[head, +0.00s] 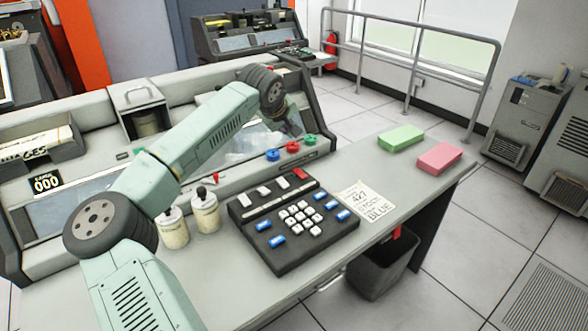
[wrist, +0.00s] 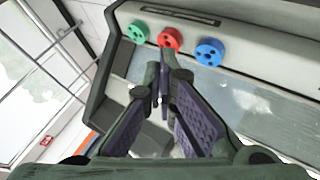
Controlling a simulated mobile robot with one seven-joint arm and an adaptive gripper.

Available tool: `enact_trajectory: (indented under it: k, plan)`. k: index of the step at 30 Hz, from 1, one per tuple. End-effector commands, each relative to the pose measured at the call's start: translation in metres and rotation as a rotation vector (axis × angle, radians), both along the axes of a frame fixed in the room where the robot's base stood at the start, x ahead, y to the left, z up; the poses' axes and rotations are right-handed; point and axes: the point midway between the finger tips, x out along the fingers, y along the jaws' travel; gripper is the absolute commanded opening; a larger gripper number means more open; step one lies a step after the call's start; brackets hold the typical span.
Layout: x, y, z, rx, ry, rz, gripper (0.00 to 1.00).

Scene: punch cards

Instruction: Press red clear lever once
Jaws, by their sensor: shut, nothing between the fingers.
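A black keypad unit (head: 290,225) with white and blue keys lies on the desk, with a red lever-like key (head: 300,174) at its far right corner. Behind it on the console are a blue knob (head: 272,155), a red knob (head: 292,147) and a green knob (head: 309,140). In the wrist view the green knob (wrist: 138,32), red knob (wrist: 170,38) and blue knob (wrist: 209,51) lie just beyond my gripper (wrist: 162,78). My gripper is shut and empty, its fingertips together. In the head view it is over the console, partly hidden by my arm. The keypad is not in the wrist view.
A dark bin (head: 380,265) stands below the desk edge.

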Motion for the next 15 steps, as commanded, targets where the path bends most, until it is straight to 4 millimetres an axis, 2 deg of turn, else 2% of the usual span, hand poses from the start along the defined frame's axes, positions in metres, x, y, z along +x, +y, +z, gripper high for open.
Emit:
enact_trajectory:
  k: [15]
  plan:
    - [-0.006, -0.004, -0.069, 0.0, 0.0, 0.0, 0.0]
